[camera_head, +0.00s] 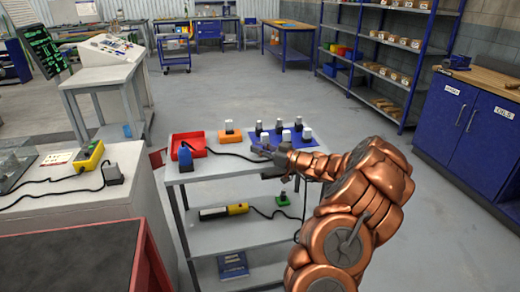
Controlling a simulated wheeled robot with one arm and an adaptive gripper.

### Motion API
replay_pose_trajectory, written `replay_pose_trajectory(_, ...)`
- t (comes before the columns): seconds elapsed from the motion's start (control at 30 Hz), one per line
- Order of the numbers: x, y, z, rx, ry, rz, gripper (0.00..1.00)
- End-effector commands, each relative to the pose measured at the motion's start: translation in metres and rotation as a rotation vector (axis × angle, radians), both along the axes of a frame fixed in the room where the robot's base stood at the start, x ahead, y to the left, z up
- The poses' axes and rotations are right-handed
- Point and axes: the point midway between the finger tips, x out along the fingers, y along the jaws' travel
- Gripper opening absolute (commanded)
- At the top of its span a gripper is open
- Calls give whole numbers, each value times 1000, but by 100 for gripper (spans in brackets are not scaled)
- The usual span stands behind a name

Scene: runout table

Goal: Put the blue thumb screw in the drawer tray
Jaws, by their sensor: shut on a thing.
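My gripper (264,149) is at the right-hand middle of the small grey table, just above its top. It is shut on a small bluish thing, seemingly the blue thumb screw (257,147), mostly hidden by the fingers. A red open tray (203,151), which looks like the drawer tray, lies at the table's left, apart from my gripper.
A blue bottle-like object (185,158) stands at the red tray's front left. An orange block (230,133) sits between tray and gripper. Several grey and white-topped pieces stand on a blue mat (318,140) behind my arm. A dark cable crosses the grey tabletop (215,168).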

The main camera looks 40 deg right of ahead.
Motion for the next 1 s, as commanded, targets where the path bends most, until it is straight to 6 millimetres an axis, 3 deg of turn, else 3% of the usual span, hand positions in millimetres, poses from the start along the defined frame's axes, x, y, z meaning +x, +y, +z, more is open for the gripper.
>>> replay_pose_trajectory(0.1,0,0,-2,-1,0,0,0)
replay_pose_trajectory(0.13,0,0,-2,-1,0,0,26)
replay_pose_trajectory(0.37,0,0,-1,0,0,0,49)
replay_pose_trajectory(0.83,0,0,5,1,1,-1,49)
replay_pose_trajectory(1.0,-29,-13,0,0,-2,-6,49)
